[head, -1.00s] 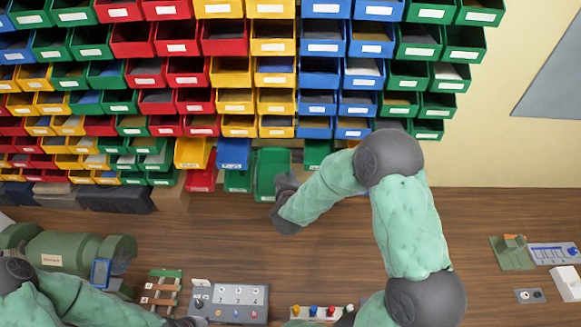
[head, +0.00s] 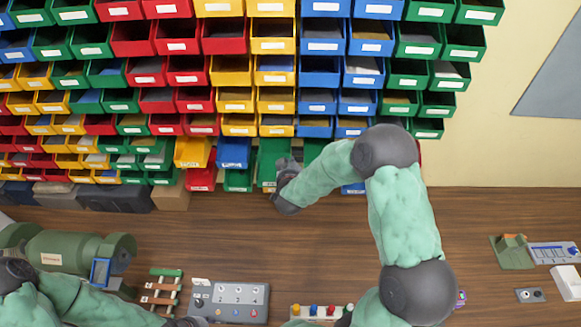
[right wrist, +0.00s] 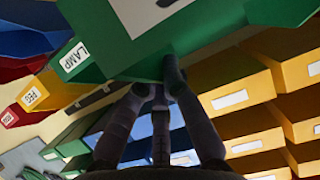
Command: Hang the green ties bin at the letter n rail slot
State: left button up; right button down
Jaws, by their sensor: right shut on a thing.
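A green bin (head: 271,158) is at the lower rows of the bin wall, just right of a hanging blue bin (head: 233,152). My right gripper (head: 284,174) is shut on it; my arm and gripper hide part of it. In the right wrist view the fingers (right wrist: 160,90) press at the lower edge of a green bin (right wrist: 190,50) with a large white label. Whether it touches the rail is not clear. I cannot make out the letter n. My left gripper (head: 185,322) is at the bottom edge, mostly cut off.
A hanging yellow bin (head: 192,151) is left of the blue one. A green bin marked LAMP (right wrist: 72,62) shows in the right wrist view. Rows of bins fill the wall above. A control panel (head: 228,300) and a green machine (head: 75,250) stand on the wooden bench; its middle is clear.

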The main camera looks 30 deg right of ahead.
jog(key=w+d+b, duration=0.1)
jog(key=w+d, duration=0.4)
jog(key=w, duration=0.3)
jog(key=shift+w+d, duration=0.2)
jog(key=shift+w, duration=0.2)
dwell(0.7)
dwell(0.5)
jog(key=shift+r, duration=0.1)
dwell(0.3)
jog(key=shift+r+p, duration=0.15)
jog(key=shift+p, duration=0.45)
jog(key=shift+r+p, duration=0.2)
jog(key=shift+p, duration=0.45)
dwell(0.5)
